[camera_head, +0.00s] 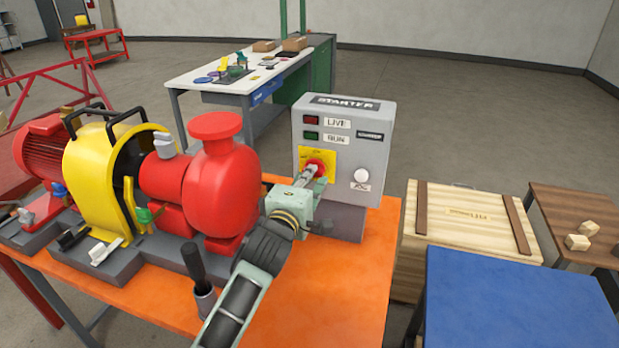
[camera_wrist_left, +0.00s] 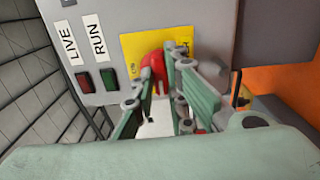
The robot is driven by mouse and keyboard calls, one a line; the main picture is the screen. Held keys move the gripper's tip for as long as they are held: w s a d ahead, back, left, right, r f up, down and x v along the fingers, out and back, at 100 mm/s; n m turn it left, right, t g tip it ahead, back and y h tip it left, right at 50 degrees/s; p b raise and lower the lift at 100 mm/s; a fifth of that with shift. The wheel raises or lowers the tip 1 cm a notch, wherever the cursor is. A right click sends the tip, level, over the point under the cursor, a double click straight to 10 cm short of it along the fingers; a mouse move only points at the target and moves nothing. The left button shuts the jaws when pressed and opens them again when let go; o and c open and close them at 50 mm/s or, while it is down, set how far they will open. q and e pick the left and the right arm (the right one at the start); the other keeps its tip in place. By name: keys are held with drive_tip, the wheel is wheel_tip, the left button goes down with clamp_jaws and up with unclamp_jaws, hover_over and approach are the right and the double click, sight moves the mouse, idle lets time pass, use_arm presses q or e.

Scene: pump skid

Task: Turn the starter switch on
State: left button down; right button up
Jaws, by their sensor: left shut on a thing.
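The grey starter box (camera_head: 343,122) stands on the orange bench, with a STARTER label, LIVE and RUN lamps and a white button. Its red rotary switch (camera_head: 318,166) sits on a yellow plate (camera_head: 308,156). My left gripper (camera_head: 312,176) reaches the switch from the front and is shut on its handle. In the left wrist view the red switch (camera_wrist_left: 155,70) shows between and behind the fingers, in front of the yellow plate (camera_wrist_left: 133,48). The fingers hide part of the handle, so its exact angle cannot be told. Both lamps look dark. My right gripper is not in view.
A red pump (camera_head: 218,185) with a yellow guard (camera_head: 92,165) stands left of the box. A black-handled lever (camera_head: 194,265) rises near my left arm. A wooden crate (camera_head: 466,218) and a blue surface (camera_head: 515,300) lie to the right. The orange bench (camera_head: 345,290) is clear at front right.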

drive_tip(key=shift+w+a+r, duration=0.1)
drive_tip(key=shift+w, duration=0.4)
use_arm(q)
drive_tip(key=shift+m, duration=0.4)
drive_tip(key=m+p, duration=0.5)
drive_tip(key=m, duration=1.2)
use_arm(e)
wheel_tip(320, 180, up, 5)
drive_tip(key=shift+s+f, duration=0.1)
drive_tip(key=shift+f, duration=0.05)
use_arm(q)
drive_tip(key=c, duration=1.8)
unclamp_jaws()
drive_tip(key=shift+o, duration=0.2)
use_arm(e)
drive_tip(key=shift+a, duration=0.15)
